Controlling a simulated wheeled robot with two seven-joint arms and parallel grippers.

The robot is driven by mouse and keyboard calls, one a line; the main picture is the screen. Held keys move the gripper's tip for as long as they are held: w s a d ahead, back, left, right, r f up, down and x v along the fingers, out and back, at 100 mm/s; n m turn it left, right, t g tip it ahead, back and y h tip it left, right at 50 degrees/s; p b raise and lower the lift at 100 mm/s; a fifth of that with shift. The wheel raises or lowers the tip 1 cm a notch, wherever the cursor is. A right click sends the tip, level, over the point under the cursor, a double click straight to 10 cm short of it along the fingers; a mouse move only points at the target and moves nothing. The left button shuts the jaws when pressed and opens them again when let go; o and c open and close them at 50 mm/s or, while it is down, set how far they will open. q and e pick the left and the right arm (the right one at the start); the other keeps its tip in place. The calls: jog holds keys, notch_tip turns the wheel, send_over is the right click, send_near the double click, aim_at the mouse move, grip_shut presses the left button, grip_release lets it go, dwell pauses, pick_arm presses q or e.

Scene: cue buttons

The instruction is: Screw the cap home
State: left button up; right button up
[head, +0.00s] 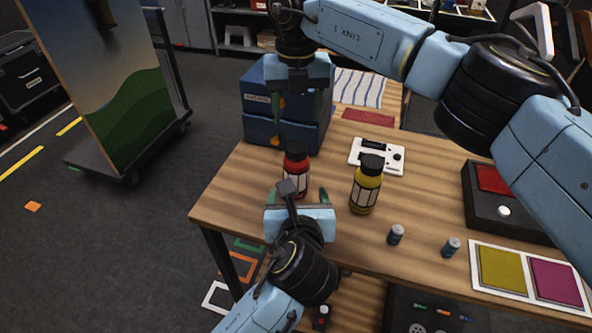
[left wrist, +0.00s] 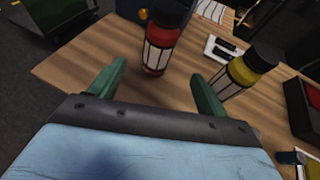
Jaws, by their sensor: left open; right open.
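A red bottle (head: 296,174) with a dark cap (head: 296,147) stands upright on the wooden table. A yellow bottle (head: 366,189) with a black cap (head: 372,164) stands to its right. My left gripper (head: 299,194) is open and empty, low in front of the red bottle. In the left wrist view the red bottle (left wrist: 157,49) stands beyond the spread green fingers, and the yellow bottle (left wrist: 233,78) is beyond the right finger. My right gripper (head: 296,105) is open and points down above the red bottle. Whether either cap is fully seated cannot be told.
A blue crate (head: 256,128) stands behind the red bottle. A white panel (head: 378,156) lies behind the yellow one. Two small cylinders (head: 396,234) (head: 451,247) stand in front. A black button box (head: 480,203) and mustard (head: 499,269) and magenta (head: 555,282) pads are at right.

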aim_at(296, 176)
pick_arm(q)
jog(key=shift+s, duration=0.15)
pick_arm(e)
jog(key=shift+s, duration=0.2)
pick_arm(q)
jog(key=x, duration=1.3)
jog(key=shift+w+f, duration=0.1)
jog(key=shift+w, duration=0.1)
jog(key=shift+c, duration=0.3)
